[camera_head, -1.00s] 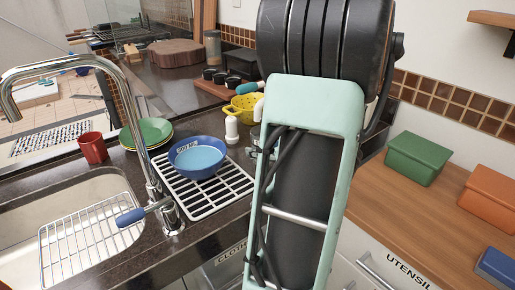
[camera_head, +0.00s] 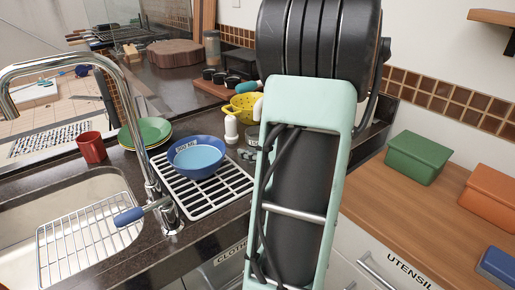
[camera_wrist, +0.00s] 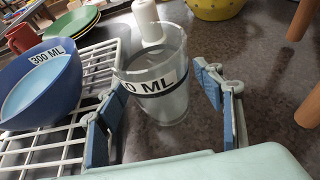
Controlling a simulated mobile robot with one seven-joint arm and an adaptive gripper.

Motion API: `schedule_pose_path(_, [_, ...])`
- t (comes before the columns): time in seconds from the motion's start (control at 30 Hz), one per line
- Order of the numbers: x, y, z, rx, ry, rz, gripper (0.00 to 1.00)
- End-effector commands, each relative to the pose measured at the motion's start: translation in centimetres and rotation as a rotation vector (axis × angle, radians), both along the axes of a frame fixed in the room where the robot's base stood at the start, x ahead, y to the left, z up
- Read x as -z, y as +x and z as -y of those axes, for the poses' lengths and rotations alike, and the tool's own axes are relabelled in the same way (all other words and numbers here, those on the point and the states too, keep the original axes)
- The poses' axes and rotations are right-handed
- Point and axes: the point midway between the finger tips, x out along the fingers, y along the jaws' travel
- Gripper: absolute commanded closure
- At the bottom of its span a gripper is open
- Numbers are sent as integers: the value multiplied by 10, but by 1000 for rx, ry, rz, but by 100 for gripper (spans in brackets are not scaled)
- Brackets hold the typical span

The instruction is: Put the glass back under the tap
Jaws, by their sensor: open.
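The clear glass (camera_wrist: 172,104), with a white label ending in "0 ML", stands upright on the dark counter in the wrist view. My gripper (camera_wrist: 158,92) is open, with one blue-padded finger on each side of the glass. I cannot tell whether either finger touches it. In the head view my arm hides most of the gripper area. The chrome tap (camera_head: 108,68) with a blue-tipped lever (camera_head: 130,216) arches over the sink at the left. A wire rack (camera_head: 85,242) lies in the sink under its spout side.
A blue bowl (camera_head: 180,166) labelled "300 ML" sits on a white drying rack (camera_head: 207,207) beside the glass. A white shaker (camera_head: 231,129) and a yellow colander (camera_head: 252,105) stand behind. A red mug (camera_head: 91,147) and stacked plates (camera_head: 150,131) stand near the tap.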

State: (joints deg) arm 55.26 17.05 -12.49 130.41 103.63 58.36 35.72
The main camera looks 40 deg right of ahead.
Motion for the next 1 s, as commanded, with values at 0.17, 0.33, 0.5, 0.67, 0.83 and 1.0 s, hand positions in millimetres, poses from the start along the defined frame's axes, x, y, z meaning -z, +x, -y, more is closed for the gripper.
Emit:
schedule_pose_path(0.17, [-6, -3, 0, 2, -1, 0, 38])
schedule_pose_path(0.33, [-19, -33, -3, 5, -1, 1, 38])
schedule_pose_path(0.5, [-34, -68, -6, 5, -2, 2, 38])
schedule_pose_path(0.67, [-43, -94, -10, 4, -2, 0, 38])
schedule_pose_path(0.83, [-49, -108, -12, 1, 0, 1, 38])
schedule_pose_path(1.0, [-49, -111, -13, 0, 0, 0, 38])
